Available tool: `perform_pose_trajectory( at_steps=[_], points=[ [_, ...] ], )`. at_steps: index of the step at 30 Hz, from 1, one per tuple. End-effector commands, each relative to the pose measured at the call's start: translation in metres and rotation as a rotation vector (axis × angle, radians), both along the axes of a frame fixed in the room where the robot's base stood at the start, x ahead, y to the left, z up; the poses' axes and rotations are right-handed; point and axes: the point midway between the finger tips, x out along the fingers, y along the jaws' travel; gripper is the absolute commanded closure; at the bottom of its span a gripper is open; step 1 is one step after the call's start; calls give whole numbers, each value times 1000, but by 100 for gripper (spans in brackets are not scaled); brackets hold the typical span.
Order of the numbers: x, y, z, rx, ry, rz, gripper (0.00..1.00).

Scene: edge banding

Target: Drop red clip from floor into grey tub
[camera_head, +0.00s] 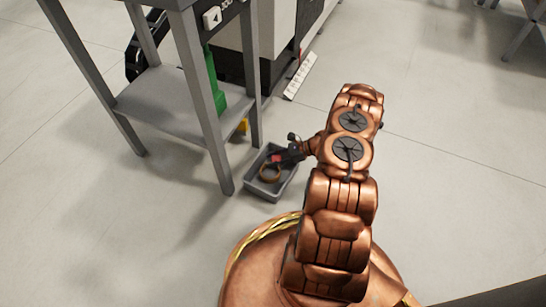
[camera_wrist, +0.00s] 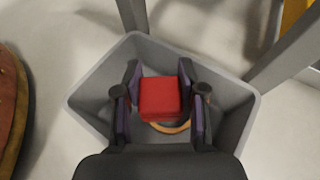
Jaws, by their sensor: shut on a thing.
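The red clip (camera_wrist: 160,97) is a red block between the two fingers of my gripper (camera_wrist: 158,92) in the wrist view. My gripper is shut on it and holds it over the grey tub (camera_wrist: 88,88). In the head view my gripper (camera_head: 278,158) reaches over the tub (camera_head: 267,192), and a bit of the red clip (camera_head: 278,158) shows. A brown ring (camera_wrist: 172,127) lies inside the tub, partly hidden behind the clip and gripper. How high the clip is above the tub floor is hard to tell.
A grey table (camera_head: 172,103) with legs and a low shelf stands just left of and behind the tub. A green item (camera_head: 213,85) is on its shelf side. A white strip (camera_head: 299,76) lies on the floor behind. The floor at left is clear.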

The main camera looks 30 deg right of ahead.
Motion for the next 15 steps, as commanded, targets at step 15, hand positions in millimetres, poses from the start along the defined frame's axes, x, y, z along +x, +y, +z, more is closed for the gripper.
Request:
perform_pose_trajectory(
  at_steps=[15],
  points=[
    [1,0,-29,-2,-1,0,78]
  ],
)
